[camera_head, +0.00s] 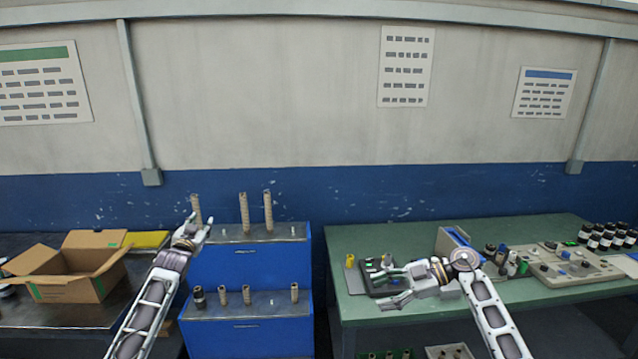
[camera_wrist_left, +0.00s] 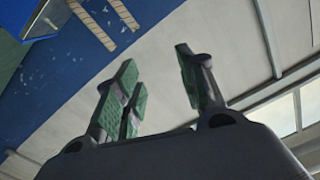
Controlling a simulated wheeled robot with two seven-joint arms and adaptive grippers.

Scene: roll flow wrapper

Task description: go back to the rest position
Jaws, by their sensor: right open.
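My left gripper (camera_head: 198,225) is raised in front of the upper blue cabinet top. In the left wrist view its green-padded fingers (camera_wrist_left: 160,80) are spread apart with nothing between them. In the head view a brown roll (camera_head: 196,208) shows just behind the fingertips; the gripper does not hold it. My right gripper (camera_head: 375,288) is open over the left part of the green table (camera_head: 400,238), its fingers pointing left. A dark device (camera_head: 372,268) lies partly hidden behind it.
Two tall brown rolls (camera_head: 244,212) stand on the upper cabinet top (camera_head: 285,233); several short ones stand on the lower step (camera_head: 265,305). An open cardboard box (camera_head: 62,288) sits at left. Several dark bottles (camera_head: 607,236) and a beige panel (camera_head: 565,270) occupy the green table's right.

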